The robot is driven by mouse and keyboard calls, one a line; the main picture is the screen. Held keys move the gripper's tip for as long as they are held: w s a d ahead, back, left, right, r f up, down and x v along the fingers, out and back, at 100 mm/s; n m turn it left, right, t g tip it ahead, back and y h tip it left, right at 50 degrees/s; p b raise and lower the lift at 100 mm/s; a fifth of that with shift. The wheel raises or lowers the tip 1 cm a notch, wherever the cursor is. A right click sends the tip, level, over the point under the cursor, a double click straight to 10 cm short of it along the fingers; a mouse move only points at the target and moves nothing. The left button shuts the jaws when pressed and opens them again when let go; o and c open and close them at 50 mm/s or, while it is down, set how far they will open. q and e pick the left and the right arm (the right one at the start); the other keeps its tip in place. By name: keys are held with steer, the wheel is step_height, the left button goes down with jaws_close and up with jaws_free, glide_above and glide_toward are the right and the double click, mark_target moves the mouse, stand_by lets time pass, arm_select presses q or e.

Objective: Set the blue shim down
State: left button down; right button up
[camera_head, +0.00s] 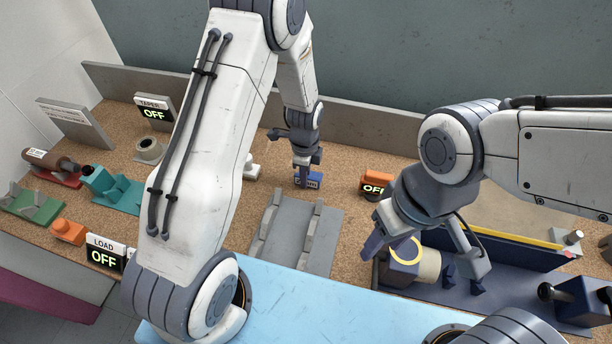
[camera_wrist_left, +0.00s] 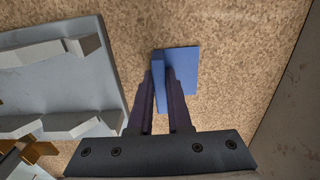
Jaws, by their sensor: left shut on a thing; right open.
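The blue shim (camera_head: 313,182) is at the far middle of the cork bench, right behind the grey slotted fixture (camera_head: 284,243). My left gripper (camera_head: 306,172) reaches down over it and is shut on it. In the left wrist view the shim (camera_wrist_left: 183,72) shows an upright part between the two fingertips (camera_wrist_left: 160,82) and a flat part to the right. It is at or close above the cork; I cannot tell if it touches.
An orange box reading OFF (camera_head: 376,184) stands right of the shim. A dark blue tray (camera_head: 500,292) lies under my right gripper. A TAPER sign (camera_head: 154,109), a LOAD sign (camera_head: 106,252) and a teal block (camera_head: 112,190) stand left. Bare cork surrounds the shim.

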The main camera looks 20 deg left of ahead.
arm_select(q)
steer(key=shift+f, duration=0.2)
steer(key=c, duration=0.9)
jaws_free()
steer(key=shift+o, duration=0.2)
